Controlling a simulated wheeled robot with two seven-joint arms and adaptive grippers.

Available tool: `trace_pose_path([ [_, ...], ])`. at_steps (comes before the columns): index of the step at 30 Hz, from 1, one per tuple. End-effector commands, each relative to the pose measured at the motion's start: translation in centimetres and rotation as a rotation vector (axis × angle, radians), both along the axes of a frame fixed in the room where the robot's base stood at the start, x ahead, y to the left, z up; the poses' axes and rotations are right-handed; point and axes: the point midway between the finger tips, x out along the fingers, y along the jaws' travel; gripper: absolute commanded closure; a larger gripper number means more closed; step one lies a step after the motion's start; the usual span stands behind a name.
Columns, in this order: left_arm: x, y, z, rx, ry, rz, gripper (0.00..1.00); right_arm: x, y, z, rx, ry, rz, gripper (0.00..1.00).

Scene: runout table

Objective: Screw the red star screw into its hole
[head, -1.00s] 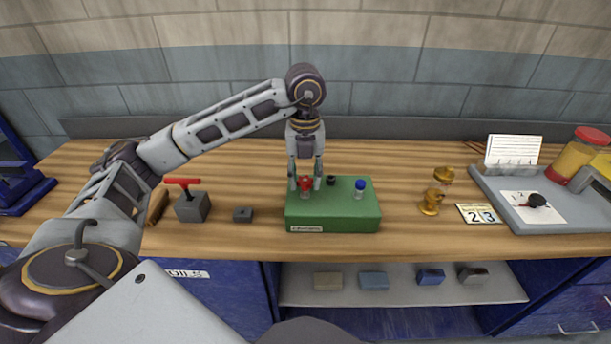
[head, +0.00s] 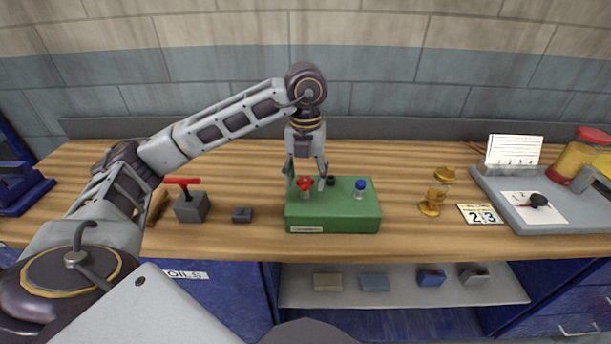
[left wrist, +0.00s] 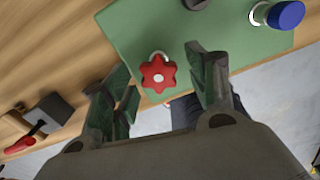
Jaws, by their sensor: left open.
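The red star screw (head: 305,184) stands upright at the left of the green block (head: 340,210), its silver shank showing under the red head. It also shows in the left wrist view (left wrist: 159,74). My left gripper (head: 306,182) points down over it, with its fingers apart on either side of the head and not touching it that I can see. In the left wrist view the open fingers (left wrist: 165,88) flank the screw. Whether the screw is seated in its hole cannot be told. My right gripper is not in view.
On the block, a black knob (head: 330,180) stands behind and a blue-capped screw (head: 360,187) to the right. A grey block with a red T-handle (head: 190,203) and a small dark block (head: 242,215) lie left. Brass pieces (head: 433,202) and a grey tray (head: 520,222) are right.

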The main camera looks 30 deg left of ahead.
Motion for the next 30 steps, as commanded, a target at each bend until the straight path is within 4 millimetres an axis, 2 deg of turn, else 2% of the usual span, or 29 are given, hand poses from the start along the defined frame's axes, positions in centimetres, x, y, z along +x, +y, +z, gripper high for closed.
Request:
trace_pose_path([
  [8,0.0,0.0,0.4,0.001,0.0,0.001,0.43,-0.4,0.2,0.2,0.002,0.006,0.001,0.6],
  [30,0.0,0.0,5.7,0.0,0.0,0.002,0.43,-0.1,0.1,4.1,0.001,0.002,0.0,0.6],
])
